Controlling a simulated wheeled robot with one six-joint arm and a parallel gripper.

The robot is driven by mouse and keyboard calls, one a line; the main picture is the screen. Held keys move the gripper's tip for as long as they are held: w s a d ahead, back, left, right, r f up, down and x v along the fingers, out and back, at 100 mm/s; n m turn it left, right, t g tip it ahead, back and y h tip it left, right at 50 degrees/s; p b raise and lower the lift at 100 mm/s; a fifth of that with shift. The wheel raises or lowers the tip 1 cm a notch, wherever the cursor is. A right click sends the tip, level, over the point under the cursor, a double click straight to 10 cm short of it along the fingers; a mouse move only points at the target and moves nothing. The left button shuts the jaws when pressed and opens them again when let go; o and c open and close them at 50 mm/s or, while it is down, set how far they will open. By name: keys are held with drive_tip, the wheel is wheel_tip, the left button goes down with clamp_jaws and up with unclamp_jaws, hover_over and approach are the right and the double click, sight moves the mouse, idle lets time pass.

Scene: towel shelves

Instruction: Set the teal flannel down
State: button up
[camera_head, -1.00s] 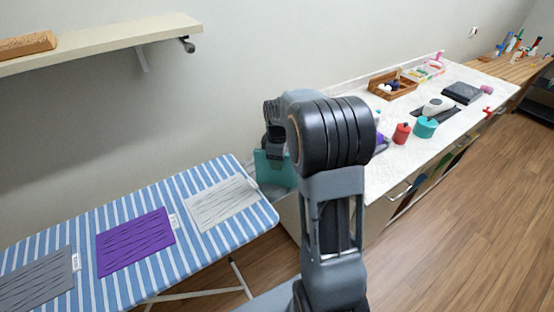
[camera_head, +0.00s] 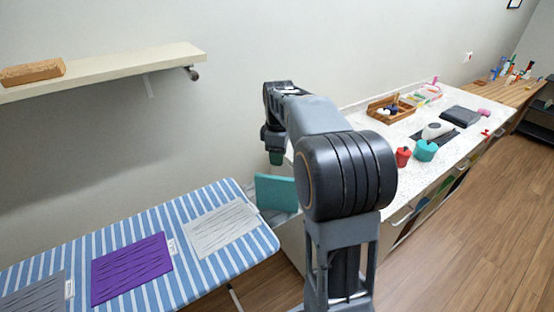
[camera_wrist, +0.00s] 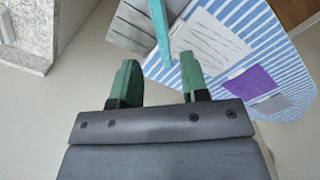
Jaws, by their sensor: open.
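The teal flannel (camera_head: 277,192) shows in the head view just beyond the right end of the striped board, below my gripper (camera_head: 277,158). A small gap shows between it and the green fingers. In the wrist view my gripper (camera_wrist: 157,66) is open, with its two green fingers apart. The teal flannel (camera_wrist: 161,28) appears there as a thin, nearly edge-on strip ahead of the fingers, its near end lying between the fingertips in the picture. I cannot tell what it rests on. My arm hides part of the area to its right.
The blue-and-white striped board (camera_head: 190,262) holds a light grey cloth (camera_head: 221,228), a purple cloth (camera_head: 132,268) and a dark grey cloth (camera_head: 38,294). A white counter (camera_head: 385,142) with several items stands at right. A wall shelf (camera_head: 120,68) is upper left.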

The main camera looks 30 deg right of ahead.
drive_tip(key=s+a+f+m+t, duration=0.1)
drive_tip(key=s+a+m+t, duration=0.1)
drive_tip(key=s+a+m, duration=0.3)
drive_tip(key=s+a+f+m+t, duration=0.2)
drive_tip(key=s+a+m, duration=0.3)
drive_tip(key=s, duration=0.8)
drive_tip(key=shift+a, duration=0.7)
